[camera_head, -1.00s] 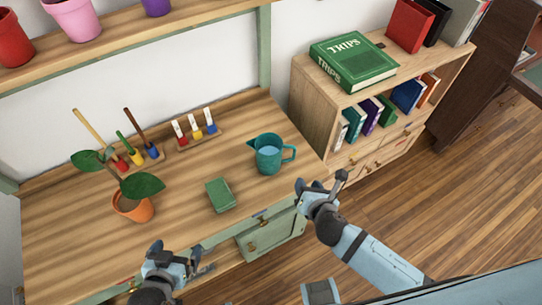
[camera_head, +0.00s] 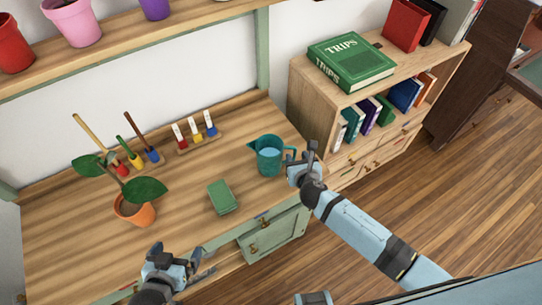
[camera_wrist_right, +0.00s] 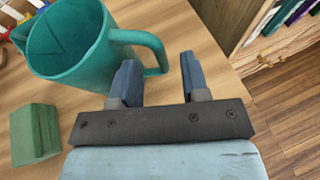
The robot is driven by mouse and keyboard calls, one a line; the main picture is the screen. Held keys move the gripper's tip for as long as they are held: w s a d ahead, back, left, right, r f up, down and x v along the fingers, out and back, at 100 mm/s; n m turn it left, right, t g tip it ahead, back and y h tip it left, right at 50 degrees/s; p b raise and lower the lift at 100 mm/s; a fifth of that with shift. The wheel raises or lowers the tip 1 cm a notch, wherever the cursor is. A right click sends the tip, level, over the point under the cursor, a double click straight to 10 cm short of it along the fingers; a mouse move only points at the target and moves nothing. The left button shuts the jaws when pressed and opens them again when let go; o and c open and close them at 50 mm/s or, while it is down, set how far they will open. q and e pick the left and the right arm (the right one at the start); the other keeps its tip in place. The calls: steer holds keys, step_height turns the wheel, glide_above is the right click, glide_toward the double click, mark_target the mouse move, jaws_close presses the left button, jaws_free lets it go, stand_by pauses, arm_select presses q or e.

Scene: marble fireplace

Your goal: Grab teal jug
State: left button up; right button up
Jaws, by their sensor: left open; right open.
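The teal jug (camera_head: 268,156) stands upright on the wooden desk, near its right end, with its handle to the right. In the right wrist view the jug (camera_wrist_right: 85,60) fills the upper left, and its handle (camera_wrist_right: 150,45) reaches towards the fingers. My right gripper (camera_head: 303,160) is open just right of the jug. In the right wrist view the gripper (camera_wrist_right: 158,78) has its two blue fingers apart, the left one close to the handle; I cannot tell if they touch. My left gripper (camera_head: 190,265) is open and empty at the desk's front edge, away from the jug.
A green book (camera_head: 222,197) lies left of the jug. A potted plant (camera_head: 134,210), brushes and a small rack (camera_head: 198,138) stand further left and behind. A bookshelf (camera_head: 318,98) with a large green book (camera_head: 350,62) stands to the right.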

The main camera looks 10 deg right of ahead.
mark_target(295, 154)
steer(key=x, duration=0.3)
steer(key=shift+w, duration=0.15)
steer(key=shift+c, duration=0.4)
jaws_close()
steer(key=shift+r, duration=0.1)
steer(key=shift+r, duration=0.1)
